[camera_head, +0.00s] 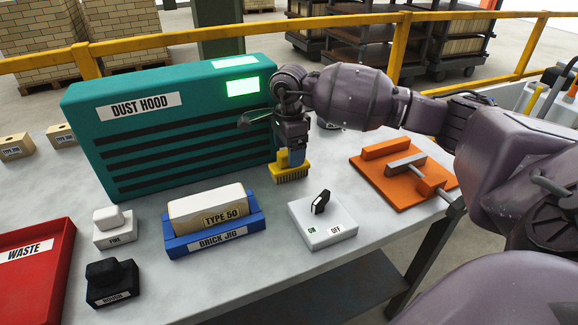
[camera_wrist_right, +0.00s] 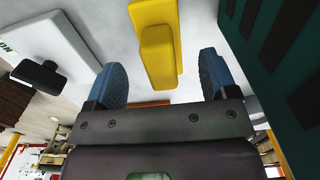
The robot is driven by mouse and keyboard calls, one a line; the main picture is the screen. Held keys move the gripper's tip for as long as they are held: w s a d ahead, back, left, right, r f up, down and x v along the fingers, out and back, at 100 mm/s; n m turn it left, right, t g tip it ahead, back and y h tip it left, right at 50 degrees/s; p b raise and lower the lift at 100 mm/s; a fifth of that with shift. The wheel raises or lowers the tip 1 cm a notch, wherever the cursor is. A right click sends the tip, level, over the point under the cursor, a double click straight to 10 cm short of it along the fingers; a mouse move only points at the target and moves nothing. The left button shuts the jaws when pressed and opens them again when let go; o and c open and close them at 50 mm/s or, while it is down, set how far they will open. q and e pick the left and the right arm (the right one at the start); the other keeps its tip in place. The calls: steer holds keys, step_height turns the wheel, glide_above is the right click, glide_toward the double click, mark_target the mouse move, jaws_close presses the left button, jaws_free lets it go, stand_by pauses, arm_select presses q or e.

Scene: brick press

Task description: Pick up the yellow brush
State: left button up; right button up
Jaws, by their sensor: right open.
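The yellow brush (camera_head: 291,174) stands bristles down on the grey table, in front of the right end of the dust hood. My right gripper (camera_head: 291,154) is right above it, pointing down, and its blue fingers hide the brush's upper part. In the right wrist view the gripper (camera_wrist_right: 162,72) is open. The raised yellow handle of the brush (camera_wrist_right: 157,52) shows between and just beyond the two blue fingertips, with a gap on each side. My left gripper is in neither view.
The teal dust hood (camera_head: 180,125) stands close behind the brush. The blue brick jig (camera_head: 215,236) holds a TYPE 50 brick. A white ON/OFF switch box (camera_head: 335,232) and an orange tool rack (camera_head: 385,165) stand to the right. The red waste tray (camera_head: 45,270) is at far left.

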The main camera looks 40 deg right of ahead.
step_height(320, 180, down, 3)
steer(key=shift+d+f, duration=0.1)
steer(key=shift+f, duration=0.05)
steer(key=shift+c, duration=0.5)
steer(key=c, duration=1)
steer(key=shift+o, duration=0.2)
step_height(320, 180, up, 20)
steer(key=p, duration=0.1)
steer(key=shift+p, duration=0.3)
